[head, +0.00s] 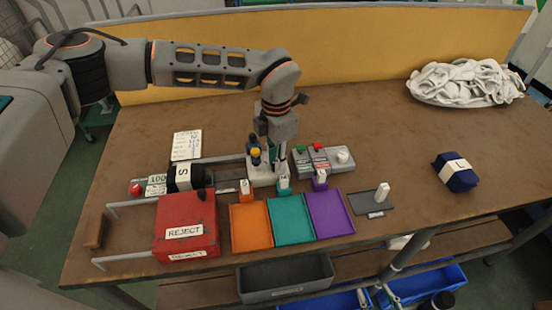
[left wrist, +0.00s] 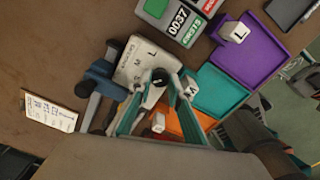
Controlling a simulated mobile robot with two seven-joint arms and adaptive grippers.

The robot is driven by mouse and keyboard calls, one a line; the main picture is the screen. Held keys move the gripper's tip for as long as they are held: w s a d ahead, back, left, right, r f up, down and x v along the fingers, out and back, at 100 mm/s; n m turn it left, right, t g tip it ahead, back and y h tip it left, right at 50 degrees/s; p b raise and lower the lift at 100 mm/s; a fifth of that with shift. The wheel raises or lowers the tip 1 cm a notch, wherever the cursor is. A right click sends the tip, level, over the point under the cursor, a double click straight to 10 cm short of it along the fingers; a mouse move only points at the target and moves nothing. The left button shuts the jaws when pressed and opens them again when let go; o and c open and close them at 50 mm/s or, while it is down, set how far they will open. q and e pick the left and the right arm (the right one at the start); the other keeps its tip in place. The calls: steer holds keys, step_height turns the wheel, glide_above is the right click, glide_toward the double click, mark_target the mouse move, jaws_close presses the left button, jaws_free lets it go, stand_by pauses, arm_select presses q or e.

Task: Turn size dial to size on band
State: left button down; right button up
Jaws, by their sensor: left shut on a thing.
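The size dial box (head: 262,178) is a pale block on the bench, below my left gripper; its face (left wrist: 140,62) shows in the left wrist view with size letters, M legible. My left gripper (left wrist: 158,84) is shut on the small dial knob on this box. In the head view my left gripper (head: 269,152) points straight down and partly hides the box. Which letter the knob points to is not clear. A navy sock bundle (head: 451,183) lies at the right of the bench, with a white band (head: 457,167) marked L. My right gripper is not in view.
Orange (head: 251,228), teal (head: 292,218) and purple (head: 331,212) trays lie in front of the dial box. A red reject bin (head: 187,225) stands left of them. A grey button box (head: 325,163) stands right. White socks (head: 465,82) lie heaped at back right.

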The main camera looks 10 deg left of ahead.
stand_by(0.5)
arm_select(q)
steer(key=c, duration=1.8)
jaws_free()
steer(key=shift+c, duration=0.2)
step_height(320, 180, up, 12)
